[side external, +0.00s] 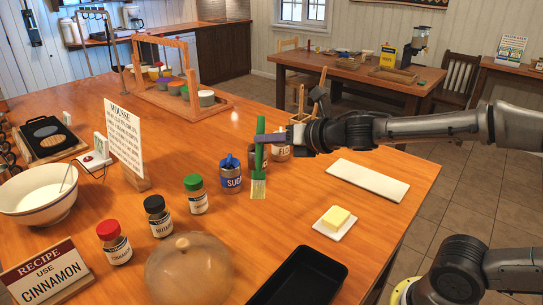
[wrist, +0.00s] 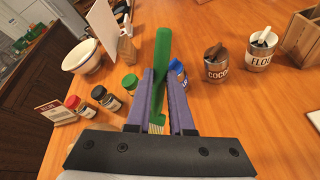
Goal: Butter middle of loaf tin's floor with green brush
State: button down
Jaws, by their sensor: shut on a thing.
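My gripper (side external: 268,138) is shut on the green brush (side external: 260,152), whose handle stands upright with the pale bristles pointing down. The brush also shows between my purple fingers (wrist: 161,85) in the wrist view (wrist: 162,52). The bristles hang in front of the sugar and cocoa tins; I cannot tell whether they touch the table or carry butter. The black loaf tin (side external: 333,270) is at the bottom of the side view, partly cut off, nearer the camera than the brush. A yellow block of butter (side external: 337,217) sits on a white dish (side external: 325,231) beyond the tin's right side.
Spice jars with red (side external: 114,242), black (side external: 158,216) and green (side external: 195,195) lids stand left of the brush. A rounded tan lid (side external: 188,270) lies left of the loaf tin. A blue sugar tin (side external: 230,178) is close to the brush. A white board (side external: 368,184) lies right.

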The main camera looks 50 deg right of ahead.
jog(key=s+a+r+n+g+y, duration=0.3)
jog(key=s+a+n+y, duration=0.55)
jog(key=s+a, duration=0.95)
jog(key=shift+m+t+y, duration=0.3)
jog(key=shift+m+y, duration=0.25)
jog(key=shift+y, duration=0.4)
jog(key=shift+a+f, duration=0.1)
jog(key=shift+f, duration=2)
jog(key=shift+r, duration=0.1)
jog(key=shift+f, duration=3.05)
jog(key=shift+d+f, duration=0.6)
jog(key=shift+d, duration=5.5)
jog(key=shift+a, duration=6.15)
notch_tip(320, 180, up, 8)
